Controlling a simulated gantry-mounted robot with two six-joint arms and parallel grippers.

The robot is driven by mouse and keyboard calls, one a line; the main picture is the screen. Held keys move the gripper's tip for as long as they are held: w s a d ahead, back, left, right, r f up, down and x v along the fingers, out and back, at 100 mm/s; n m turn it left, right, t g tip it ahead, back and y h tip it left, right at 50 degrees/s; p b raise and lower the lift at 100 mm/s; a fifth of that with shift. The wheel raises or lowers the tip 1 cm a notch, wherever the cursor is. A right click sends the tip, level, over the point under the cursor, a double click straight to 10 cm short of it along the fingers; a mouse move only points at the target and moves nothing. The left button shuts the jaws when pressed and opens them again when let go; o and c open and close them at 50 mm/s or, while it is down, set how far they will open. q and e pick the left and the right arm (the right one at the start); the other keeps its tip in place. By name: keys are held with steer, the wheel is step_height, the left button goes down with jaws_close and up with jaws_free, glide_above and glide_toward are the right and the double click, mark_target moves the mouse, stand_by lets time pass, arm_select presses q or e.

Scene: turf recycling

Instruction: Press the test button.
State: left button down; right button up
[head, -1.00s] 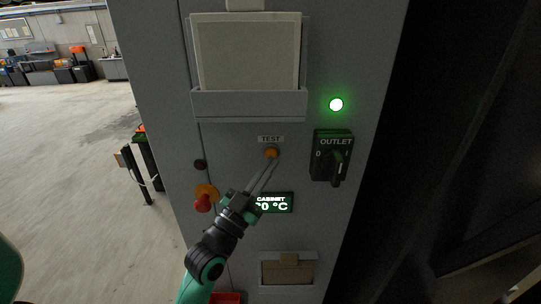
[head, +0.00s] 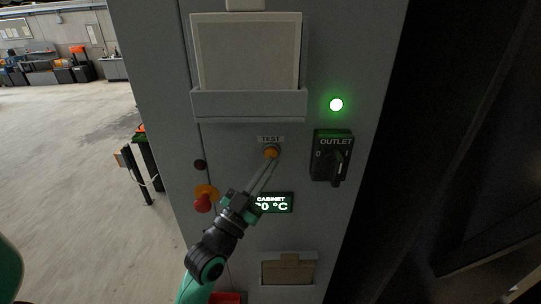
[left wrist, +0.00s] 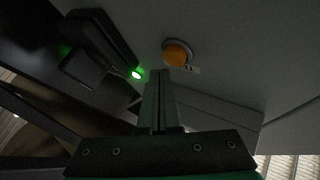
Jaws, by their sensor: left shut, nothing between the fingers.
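The orange test button (head: 271,152) sits on the grey cabinet front under a TEST label (head: 270,139). It also shows in the left wrist view (left wrist: 176,54), close beyond the fingertips. My left gripper (head: 272,163) is shut and empty, its fingertips just below the button in the head view. In the left wrist view the shut fingers (left wrist: 159,75) point toward the button's lower edge. I cannot tell whether they touch it. My right gripper is not in view.
The OUTLET rotary switch (head: 333,156) and a lit green lamp (head: 336,104) are right of the button. The temperature display (head: 273,203) is partly hidden by my gripper.

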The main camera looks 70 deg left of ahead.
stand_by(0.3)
arm_select(q)
steer(key=shift+w+a, duration=0.2)
steer(key=shift+a, duration=0.25)
steer(key=shift+w+a+b, duration=0.1)
steer(key=shift+a+b, duration=0.2)
steer(key=shift+b, duration=0.1)
stand_by(0.3)
steer(key=shift+d, duration=0.15)
steer(key=shift+s+d+p, duration=0.25)
steer(key=shift+d+p, duration=0.15)
steer(key=shift+d, duration=0.2)
steer(key=s+d+p, duration=0.1)
steer(key=s+d, duration=0.1)
steer(key=d, duration=0.3)
steer(key=shift+d, duration=0.3)
